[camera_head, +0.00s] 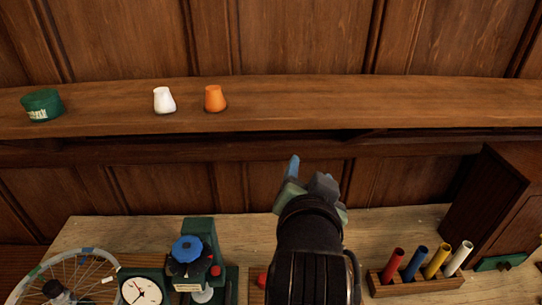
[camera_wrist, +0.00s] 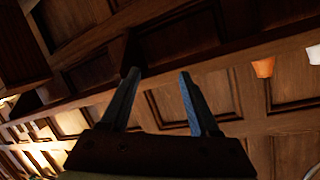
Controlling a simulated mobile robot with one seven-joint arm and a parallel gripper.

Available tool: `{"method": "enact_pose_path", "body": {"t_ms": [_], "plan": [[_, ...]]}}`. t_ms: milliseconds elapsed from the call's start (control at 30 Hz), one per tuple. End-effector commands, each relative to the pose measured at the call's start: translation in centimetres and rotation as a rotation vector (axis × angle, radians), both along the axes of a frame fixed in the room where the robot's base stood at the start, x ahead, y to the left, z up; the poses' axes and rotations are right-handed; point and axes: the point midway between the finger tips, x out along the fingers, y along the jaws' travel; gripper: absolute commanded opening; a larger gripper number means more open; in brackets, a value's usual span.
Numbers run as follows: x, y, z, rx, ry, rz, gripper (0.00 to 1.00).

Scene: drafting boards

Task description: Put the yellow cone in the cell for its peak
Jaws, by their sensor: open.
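No yellow cone shows clearly in either view. An orange, cone-like piece with a cut-off top (camera_head: 215,98) stands on the long wooden shelf (camera_head: 330,98); it also shows in the wrist view (camera_wrist: 263,67). A similar white piece (camera_head: 164,100) stands to its left and is partly seen at the wrist view's right edge (camera_wrist: 314,54). My gripper (camera_head: 308,178) is below the shelf's front edge, over the bench and to the right of these pieces. Its two fingers are apart and empty in the wrist view (camera_wrist: 159,76). I cannot make out any marked cell.
On the bench are a wheel (camera_head: 72,278), a dial gauge (camera_head: 141,291), a green device with a blue knob (camera_head: 188,249), a rack (camera_head: 415,285) of coloured cylinders, one yellow (camera_head: 437,259), and a wooden cabinet (camera_head: 492,205).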

Motion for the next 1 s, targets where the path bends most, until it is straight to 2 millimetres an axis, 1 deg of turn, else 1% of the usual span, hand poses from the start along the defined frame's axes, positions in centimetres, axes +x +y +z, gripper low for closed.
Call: {"method": "enact_pose_path", "body": {"t_ms": [33, 67, 100, 167, 200, 267, 300, 400, 500, 633, 867, 967, 1000], "plan": [[0.0, 1.1, 5.6, -0.078, -0.154, 0.040, 0.62], [-0.4, 1.7, 8.5, -0.127, -0.238, 0.058, 0.62], [-1.1, 2.5, 12.4, -0.189, -0.351, 0.074, 0.62], [-2.9, 3.6, 17.7, -0.279, -0.512, 0.084, 0.62], [-4.3, 4.2, 20.8, -0.331, -0.609, 0.084, 0.62], [-6.6, 5.0, 24.7, -0.401, -0.740, 0.074, 0.62], [-8.1, 5.5, 26.8, -0.439, -0.814, 0.065, 0.62], [-11.2, 6.2, 30.3, -0.508, -0.950, 0.037, 0.62], [-12.9, 6.5, 31.9, -0.542, -1.018, 0.018, 0.62], [-13.5, 6.6, 32.4, -0.554, -1.038, 0.011, 0.62], [-13.3, 6.5, 32.2, -0.552, -1.034, 0.012, 0.62], [-13.3, 6.6, 30.8, -0.550, -1.033, 0.013, 0.62], [-13.3, 6.6, 30.1, -0.550, -1.033, 0.015, 0.62]]}}
